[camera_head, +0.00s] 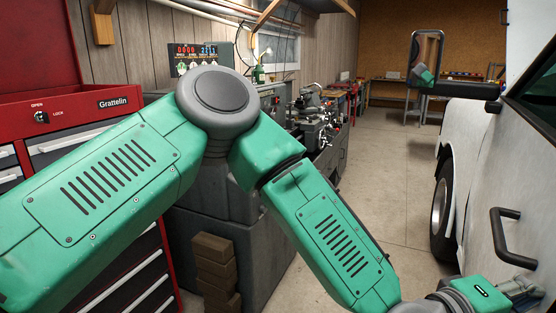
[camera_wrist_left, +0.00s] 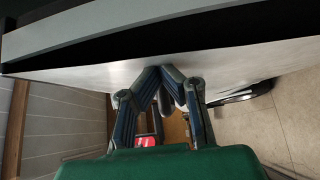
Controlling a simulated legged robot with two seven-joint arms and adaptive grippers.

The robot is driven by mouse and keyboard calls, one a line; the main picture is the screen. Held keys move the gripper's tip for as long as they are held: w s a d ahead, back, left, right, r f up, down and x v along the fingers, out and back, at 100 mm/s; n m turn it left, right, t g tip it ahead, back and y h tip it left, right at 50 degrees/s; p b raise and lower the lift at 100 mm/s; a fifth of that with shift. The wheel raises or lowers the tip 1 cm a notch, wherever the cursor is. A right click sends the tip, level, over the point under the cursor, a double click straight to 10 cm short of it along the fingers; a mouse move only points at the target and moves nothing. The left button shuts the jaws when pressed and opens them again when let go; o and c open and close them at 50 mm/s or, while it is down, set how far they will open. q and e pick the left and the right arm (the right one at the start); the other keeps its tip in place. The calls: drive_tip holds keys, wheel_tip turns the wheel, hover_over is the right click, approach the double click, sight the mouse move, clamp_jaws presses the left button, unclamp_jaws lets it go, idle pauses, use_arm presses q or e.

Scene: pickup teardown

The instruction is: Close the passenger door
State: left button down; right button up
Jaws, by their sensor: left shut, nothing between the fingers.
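The passenger door (camera_head: 505,180) of a white pickup fills the right edge of the head view, with a black handle (camera_head: 508,230) on its outer face. My left gripper (camera_head: 525,288) is low at the right, beside the door and below the handle. In the left wrist view its fingers (camera_wrist_left: 162,72) are drawn together with nothing between them. Their tips are at a white panel (camera_wrist_left: 80,83), apparently the door; I cannot tell whether they touch it. The door's far edge and latch are out of view. My right gripper is not in view.
A side mirror (camera_head: 426,55) sticks out from the truck ahead of the door, above a front wheel (camera_head: 440,210). A red tool chest (camera_head: 75,100) and a grey lathe (camera_head: 315,120) stand along the left wall. The concrete floor (camera_head: 390,160) between is clear.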

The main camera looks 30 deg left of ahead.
use_arm(q)
drive_tip(key=d, duration=0.8)
drive_tip(key=shift+s+b, duration=0.2)
drive_tip(key=shift+b, duration=0.1)
drive_tip(key=shift+d, duration=0.2)
drive_tip(key=shift+w+a, duration=0.1)
drive_tip(key=shift+a, duration=0.05)
